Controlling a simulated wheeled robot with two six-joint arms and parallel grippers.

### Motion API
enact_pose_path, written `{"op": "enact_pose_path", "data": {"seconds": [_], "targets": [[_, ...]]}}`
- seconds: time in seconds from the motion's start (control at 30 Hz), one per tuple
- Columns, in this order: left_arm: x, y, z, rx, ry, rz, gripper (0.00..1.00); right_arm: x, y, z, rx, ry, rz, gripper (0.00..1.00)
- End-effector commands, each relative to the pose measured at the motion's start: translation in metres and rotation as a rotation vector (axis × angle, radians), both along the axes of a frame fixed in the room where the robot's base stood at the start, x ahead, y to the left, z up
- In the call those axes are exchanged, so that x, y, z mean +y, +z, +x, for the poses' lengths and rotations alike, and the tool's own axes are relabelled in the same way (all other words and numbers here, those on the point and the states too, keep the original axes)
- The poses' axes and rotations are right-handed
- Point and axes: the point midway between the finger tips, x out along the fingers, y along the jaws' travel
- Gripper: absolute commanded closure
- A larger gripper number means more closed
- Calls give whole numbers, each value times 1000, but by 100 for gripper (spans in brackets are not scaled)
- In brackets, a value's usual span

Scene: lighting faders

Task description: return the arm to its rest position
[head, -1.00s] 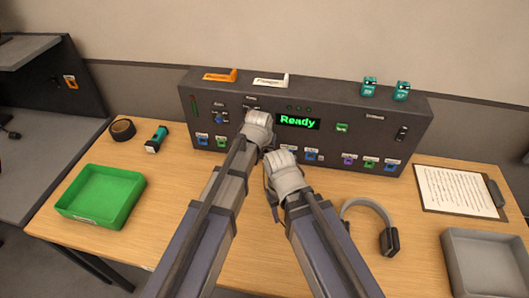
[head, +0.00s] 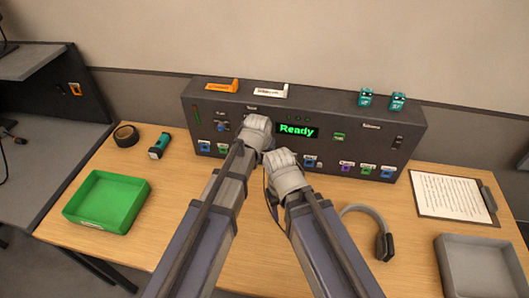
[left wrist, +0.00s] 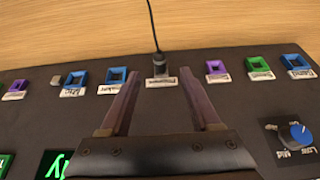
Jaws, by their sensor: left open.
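My left gripper (head: 256,127) is in front of the dark control panel (head: 365,130), left of the lit green "Ready" display (head: 297,130). In the left wrist view its two fingers (left wrist: 160,88) are spread apart with nothing between them. Just beyond the tips is a grey plug (left wrist: 159,65) with a black cable. My right gripper (head: 285,165) is lower and to the right, in front of the panel's lower edge. Its fingers are hidden in the head view. Both arms reach forward from the bottom edge.
Coloured square sockets line the panel's lower front, and a blue knob (left wrist: 297,133) shows in the wrist view. A green tray (head: 103,222), black tape roll (head: 125,136) and torch (head: 159,146) lie left. Headphones (head: 384,245), a clipboard (head: 452,195) and a grey tray (head: 440,270) lie right.

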Motion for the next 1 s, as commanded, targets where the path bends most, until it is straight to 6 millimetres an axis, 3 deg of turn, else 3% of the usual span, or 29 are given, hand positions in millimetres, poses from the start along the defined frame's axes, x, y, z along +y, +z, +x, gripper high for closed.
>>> {"op": "enact_pose_path", "data": {"seconds": [0.03, 0.2, 0.6, 0.67, 1.0], "targets": [[1, 14, -4, 0, 0, 0, 37, 0, 14, 0, 0, 0, 0, 50], [2, 29, -11, -1, 0, 0, 37, 0, 29, 0, 0, 0, 0, 50], [5, 29, -13, 3, 3, 2, 37, 0, 29, 0, 0, 0, 0, 50], [15, 28, -19, 14, 12, 4, 37, 0, 29, 0, 0, 0, 0, 50], [112, 17, -91, 185, 119, 34, 37, 0, 29, 0, 0, 0, 0, 50]]}}
